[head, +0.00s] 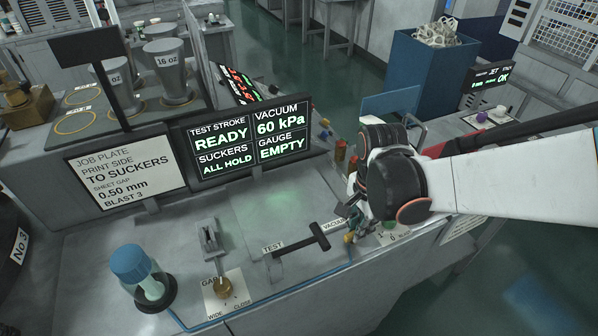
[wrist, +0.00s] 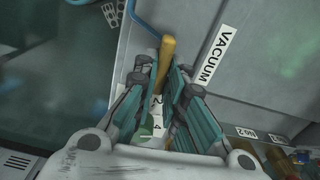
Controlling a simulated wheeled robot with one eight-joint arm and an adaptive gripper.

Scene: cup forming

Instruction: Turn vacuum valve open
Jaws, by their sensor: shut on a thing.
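The brass-yellow vacuum valve lever (wrist: 167,48) sticks up between my gripper's fingers in the wrist view, beside the white VACUUM label (wrist: 217,55). My gripper (wrist: 164,82) is shut on the lever, with one teal finger pad on each side. In the head view my gripper (head: 352,216) is at the right edge of the bench, next to the VACUUM label (head: 334,226). A small yellow part of the valve (head: 349,238) shows below it there. Most of the valve body is hidden by the fingers. The display (head: 250,138) reads VACUUM 60 kPa and SUCKERS ALL HOLD.
A black T-shaped TEST handle (head: 318,238) lies just left of my gripper. A blue hose (head: 300,286) runs along the bench front. A blue-capped jar (head: 142,276) and a gap knob (head: 221,284) stand further left. A blue bin (head: 432,80) stands behind.

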